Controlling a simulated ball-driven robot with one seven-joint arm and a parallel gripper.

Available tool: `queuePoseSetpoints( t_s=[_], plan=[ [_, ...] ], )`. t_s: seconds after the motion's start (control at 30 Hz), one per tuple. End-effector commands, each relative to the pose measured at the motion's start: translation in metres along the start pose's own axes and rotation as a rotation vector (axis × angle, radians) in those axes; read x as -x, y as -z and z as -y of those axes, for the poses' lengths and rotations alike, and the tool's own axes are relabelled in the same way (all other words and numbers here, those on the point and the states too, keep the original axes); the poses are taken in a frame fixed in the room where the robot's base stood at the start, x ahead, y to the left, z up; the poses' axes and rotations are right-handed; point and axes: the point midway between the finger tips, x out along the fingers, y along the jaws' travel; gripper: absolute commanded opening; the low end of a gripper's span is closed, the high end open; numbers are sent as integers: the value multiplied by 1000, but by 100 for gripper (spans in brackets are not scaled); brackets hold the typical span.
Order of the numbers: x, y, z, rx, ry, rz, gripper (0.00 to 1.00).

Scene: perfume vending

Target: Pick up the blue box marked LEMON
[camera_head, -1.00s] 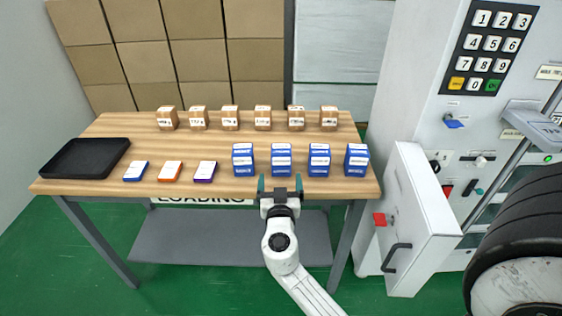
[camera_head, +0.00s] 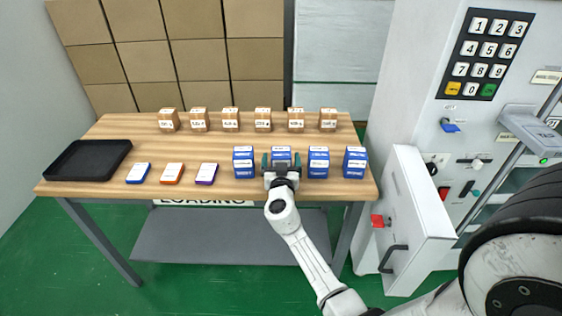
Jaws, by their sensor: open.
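Several blue boxes with white labels stand in a row along the right front of the wooden table. They are a first box (camera_head: 243,162), a second box (camera_head: 281,154), a third box (camera_head: 318,162) and one at the right end (camera_head: 355,162). The labels are too small to read, so I cannot tell which is marked LEMON. My gripper (camera_head: 281,163) is open at the second box from the left, with one finger at each side of it. Its lower front is hidden by my gripper. I cannot tell whether the fingers touch it.
Several brown boxes (camera_head: 263,120) stand in a row behind. Three flat packs, blue (camera_head: 138,173), orange (camera_head: 172,174) and purple (camera_head: 206,174), lie left of the blue boxes. A black tray (camera_head: 88,176) is at the table's left. An open white machine door (camera_head: 418,220) stands at right.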

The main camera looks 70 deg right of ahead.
Motion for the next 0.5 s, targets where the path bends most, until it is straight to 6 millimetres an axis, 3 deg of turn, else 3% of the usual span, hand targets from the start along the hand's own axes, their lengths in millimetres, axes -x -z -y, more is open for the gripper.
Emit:
queuePoseSetpoints(
  t_s=[0.17,0.5],
  plan=[
    [0,0,0,0,0,0,94],
    [0,0,0,0,0,0,62]
  ],
)
